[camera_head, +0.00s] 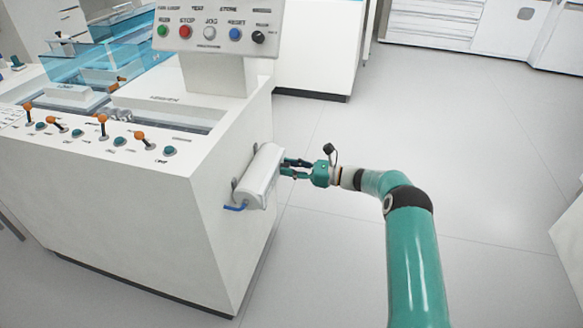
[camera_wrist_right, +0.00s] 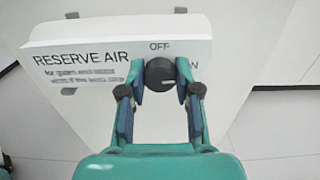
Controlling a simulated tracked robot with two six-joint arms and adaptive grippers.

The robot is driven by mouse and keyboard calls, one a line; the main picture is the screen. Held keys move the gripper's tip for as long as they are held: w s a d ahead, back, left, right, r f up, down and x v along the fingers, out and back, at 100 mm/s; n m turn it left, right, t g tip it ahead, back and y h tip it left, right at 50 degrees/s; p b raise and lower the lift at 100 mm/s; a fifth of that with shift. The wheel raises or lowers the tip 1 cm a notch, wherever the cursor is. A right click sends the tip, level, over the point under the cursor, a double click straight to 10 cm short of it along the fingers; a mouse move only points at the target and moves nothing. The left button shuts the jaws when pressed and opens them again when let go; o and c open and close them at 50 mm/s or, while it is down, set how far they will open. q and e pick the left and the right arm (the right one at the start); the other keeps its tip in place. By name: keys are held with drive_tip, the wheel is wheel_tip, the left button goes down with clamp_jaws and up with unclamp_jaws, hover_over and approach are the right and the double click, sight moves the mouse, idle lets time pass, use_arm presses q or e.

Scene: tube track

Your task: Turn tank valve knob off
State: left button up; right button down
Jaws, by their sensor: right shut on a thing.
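The reserve air tank (camera_head: 261,177) is a white box-like unit on the side of the white machine. In the right wrist view its face (camera_wrist_right: 100,62) reads RESERVE AIR, with OFF above the knob and a partly covered ON to its right. The dark round valve knob (camera_wrist_right: 160,73) sits between the fingers of my right gripper (camera_wrist_right: 162,88), which is shut on it. In the head view my right gripper (camera_head: 291,168) reaches the tank's right side from the right; the knob is hidden there. My left gripper is in neither view.
The white machine (camera_head: 150,215) fills the left, with orange-tipped levers (camera_head: 103,119) and green buttons on top. A control panel (camera_head: 222,25) with coloured buttons rises above it. A blue hose (camera_head: 235,207) shows below the tank. Open grey floor (camera_head: 480,150) lies to the right.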

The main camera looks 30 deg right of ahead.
drive_tip(key=shift+s+a+f+n+b, duration=0.1)
drive_tip(key=shift+f+n+b, duration=0.05)
drive_tip(key=shift+n+b, duration=4.05)
drive_tip(key=shift+a+f+n+b, duration=0.1)
drive_tip(key=shift+n+b, duration=3.55)
drive_tip(key=shift+n, duration=1.05)
drive_tip(key=c, duration=0.8)
unclamp_jaws()
drive_tip(key=shift+d, duration=0.1)
drive_tip(key=shift+s, duration=0.1)
